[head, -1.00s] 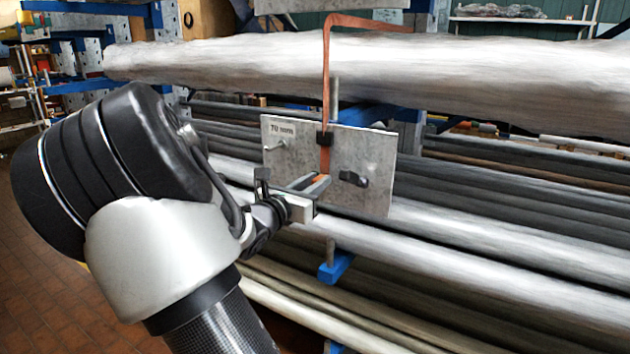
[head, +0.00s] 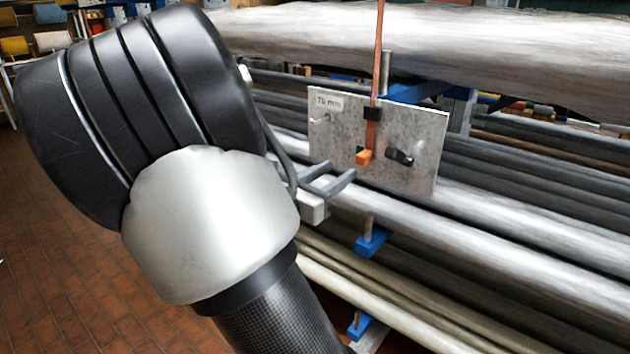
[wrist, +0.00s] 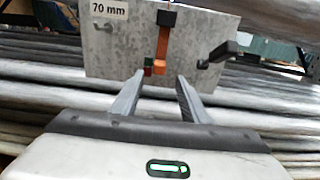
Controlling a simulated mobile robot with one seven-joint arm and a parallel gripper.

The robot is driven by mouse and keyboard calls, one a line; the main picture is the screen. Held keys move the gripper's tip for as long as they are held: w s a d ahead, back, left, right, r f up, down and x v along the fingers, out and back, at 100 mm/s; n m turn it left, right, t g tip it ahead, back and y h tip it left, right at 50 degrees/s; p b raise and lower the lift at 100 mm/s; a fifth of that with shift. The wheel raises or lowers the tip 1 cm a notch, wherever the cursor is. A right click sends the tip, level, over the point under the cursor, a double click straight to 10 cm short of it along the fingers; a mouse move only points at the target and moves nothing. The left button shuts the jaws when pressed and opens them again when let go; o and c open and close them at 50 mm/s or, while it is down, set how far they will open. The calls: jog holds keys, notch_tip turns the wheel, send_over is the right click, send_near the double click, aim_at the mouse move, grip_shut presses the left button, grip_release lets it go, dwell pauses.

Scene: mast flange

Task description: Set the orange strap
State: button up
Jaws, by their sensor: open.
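The orange strap (head: 377,60) hangs down in front of a grey metal plate marked 70 mm (head: 425,130). It passes through a black clip (head: 373,114) and ends in an orange block (head: 364,157) low on the plate. My gripper (head: 340,173) is open and empty, in front of and below the strap's end. In the wrist view its two fingers (wrist: 154,85) point toward the plate, apart from the strap.
A black lever or peg (head: 400,157) juts from the plate right of the strap, and a small pin (head: 320,119) at its left. Long wrapped bars (head: 480,40) run above and behind the plate. Blue brackets (head: 371,241) stand below. Brick floor is open at left.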

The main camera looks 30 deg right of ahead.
jog(key=v, duration=0.7)
jog(key=shift+p, duration=0.4)
